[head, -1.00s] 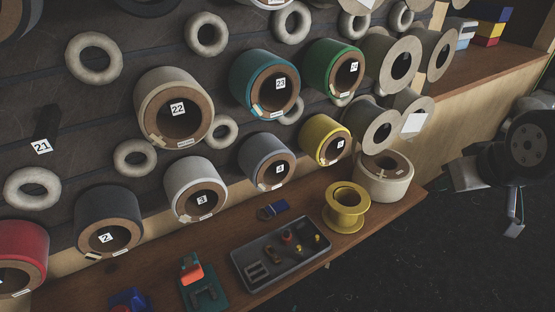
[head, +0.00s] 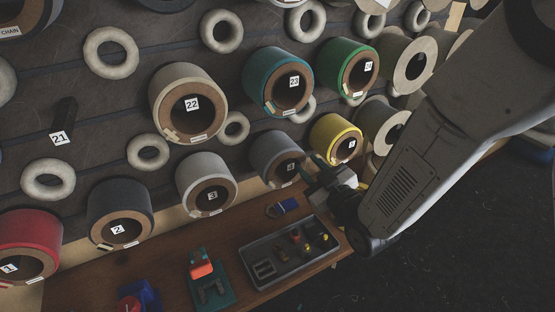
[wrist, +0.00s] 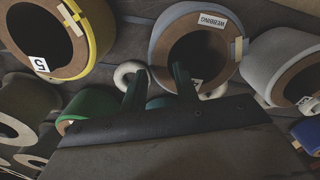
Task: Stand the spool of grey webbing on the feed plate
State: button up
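The blue-grey spool numbered 4 (head: 276,157) hangs on the wall rack between the light grey spool 3 and the yellow spool 5. In the wrist view, which is turned upside down, this spool (wrist: 197,43) carries a tag reading WEBBING and shows its hollow core. My gripper (head: 312,172) is just right of it in the head view. In the wrist view its two dark green fingers (wrist: 158,78) are apart with nothing between them; one overlaps the spool's rim, and contact cannot be told. I cannot pick out a feed plate.
Yellow spool 5 (head: 336,138) and grey spool 3 (head: 205,184) hang close on either side. Below on the bench are a grey parts tray (head: 266,274), a teal tool base (head: 222,297) and a blue item (head: 288,205). My arm hides the bench's right end.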

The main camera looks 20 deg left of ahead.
aim_at(303, 159)
jog(key=x, duration=0.6)
grip_shut()
jog(key=shift+r, duration=0.1)
